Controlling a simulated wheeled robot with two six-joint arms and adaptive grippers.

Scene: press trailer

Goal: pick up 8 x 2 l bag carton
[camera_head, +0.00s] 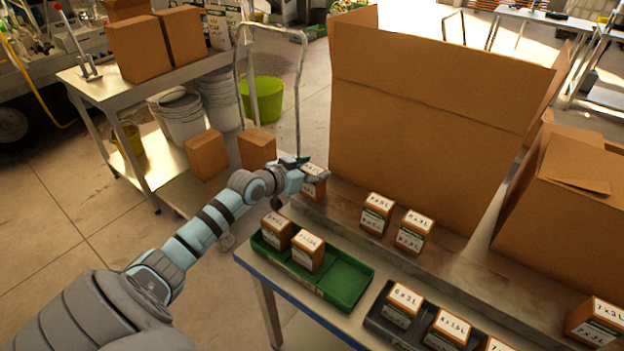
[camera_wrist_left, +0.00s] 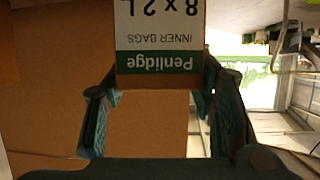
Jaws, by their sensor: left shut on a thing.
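The 8 x 2 L bag carton (camera_head: 314,187) is a small brown box with a white and green label, at the left end of the raised plank on the table. In the left wrist view the carton (camera_wrist_left: 160,32) shows upside down, reading "8 x 2 L", "INNER BAGS" and "Penlidge". My left gripper (camera_head: 311,176) is shut on it, and its dark green fingers (camera_wrist_left: 157,112) lie on both sides of the carton. I cannot tell whether the carton still touches the plank. My right gripper is not in view.
A green tray (camera_head: 345,283) with two cartons sits in front of the plank (camera_head: 345,208). More labelled cartons (camera_head: 413,231) stand to the right, some in a dark tray (camera_head: 385,325). A big open box (camera_head: 430,130) rises behind.

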